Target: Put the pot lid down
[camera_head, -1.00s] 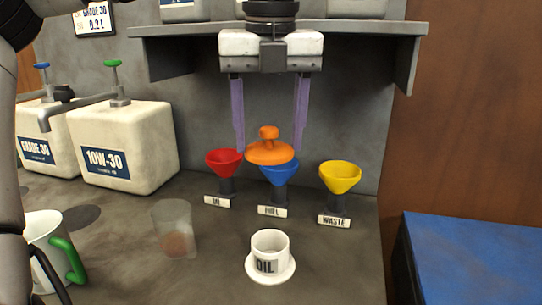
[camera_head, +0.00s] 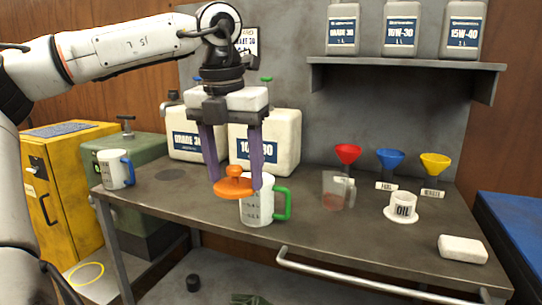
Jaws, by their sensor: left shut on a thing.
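The pot lid (camera_head: 236,189) is an orange disc with a round knob on top. My left gripper (camera_head: 235,184) points down with its two purple fingers on either side of the lid and is shut on it. The lid is roughly level, in front of the left upper part of a white measuring jug with a green handle (camera_head: 257,209) and hiding part of its rim. I cannot tell whether the lid touches the jug. My right gripper is not in view.
A clear cup (camera_head: 337,190), a white OIL cup on a saucer (camera_head: 401,216) and a white block (camera_head: 463,249) stand on the grey bench (camera_head: 345,236). White oil canisters (camera_head: 275,140) and red, blue and yellow funnels stand behind. A blue-handled jug (camera_head: 115,170) is at the left.

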